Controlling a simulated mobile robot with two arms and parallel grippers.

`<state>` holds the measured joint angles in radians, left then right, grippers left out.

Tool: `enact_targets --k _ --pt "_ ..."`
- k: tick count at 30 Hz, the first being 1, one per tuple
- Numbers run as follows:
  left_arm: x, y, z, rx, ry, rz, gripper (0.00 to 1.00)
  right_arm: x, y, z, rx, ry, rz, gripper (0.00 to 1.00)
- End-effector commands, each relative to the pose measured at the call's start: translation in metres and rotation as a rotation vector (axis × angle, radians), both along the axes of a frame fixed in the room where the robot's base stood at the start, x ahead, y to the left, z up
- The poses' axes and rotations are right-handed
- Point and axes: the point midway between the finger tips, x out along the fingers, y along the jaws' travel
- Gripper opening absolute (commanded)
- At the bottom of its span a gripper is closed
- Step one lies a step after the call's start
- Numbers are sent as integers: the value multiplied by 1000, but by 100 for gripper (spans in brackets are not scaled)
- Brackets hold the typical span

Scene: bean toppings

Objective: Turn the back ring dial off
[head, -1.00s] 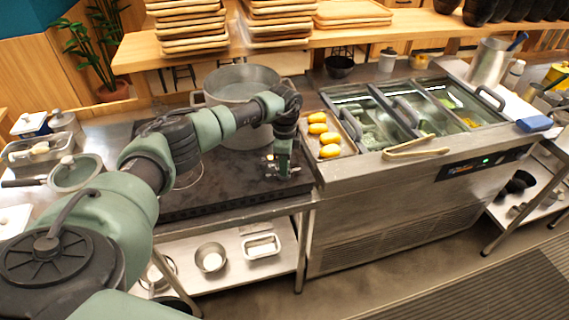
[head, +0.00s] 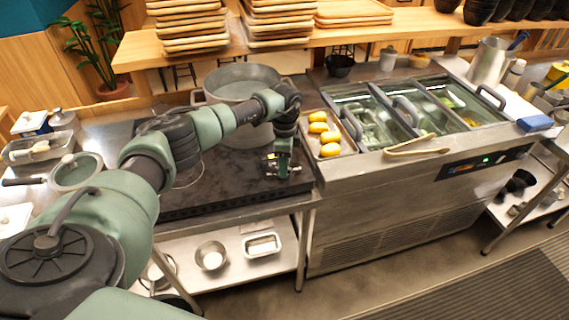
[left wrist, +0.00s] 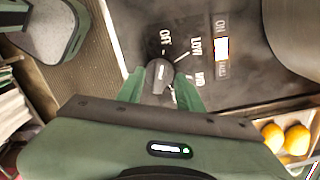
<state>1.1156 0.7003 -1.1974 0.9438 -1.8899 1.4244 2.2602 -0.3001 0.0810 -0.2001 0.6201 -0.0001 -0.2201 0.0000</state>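A dark dial (left wrist: 158,76) sits on the black stovetop panel, with OFF, LOW and MID printed around it. A lit white-orange indicator (left wrist: 221,49) is beside the word ON. The dial's exact pointing is hard to read. My left gripper (left wrist: 160,84) has one green fingertip on each side of the dial, with no clear gap showing, and seems shut on it. In the head view my left gripper (head: 281,166) is low over the stove's right front corner and hides the dial. My right gripper is in neither view.
A large grey pot (head: 240,84) stands at the stove's back, close behind my left arm. A tray of yellow food (head: 337,142) lies just right of the gripper, beside the counter with sunken containers (head: 366,108). The stove's dark front surface (head: 225,185) is clear.

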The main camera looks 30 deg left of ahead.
Motion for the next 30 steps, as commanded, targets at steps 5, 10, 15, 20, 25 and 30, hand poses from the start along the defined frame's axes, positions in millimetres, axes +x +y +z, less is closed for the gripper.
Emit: enact_targets --k 5,10,15,20,25,30 --pt "1 1 22 0 -7 1 36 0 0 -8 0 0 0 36" --pt "1 1 51 0 -7 2 36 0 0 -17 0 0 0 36" --pt "1 1 71 0 -6 2 36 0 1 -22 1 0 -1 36" --pt "0 1 77 0 -2 2 36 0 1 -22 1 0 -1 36" --pt "0 1 77 0 -2 2 36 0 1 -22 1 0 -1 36" --pt "0 1 77 0 -2 2 36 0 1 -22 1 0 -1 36"
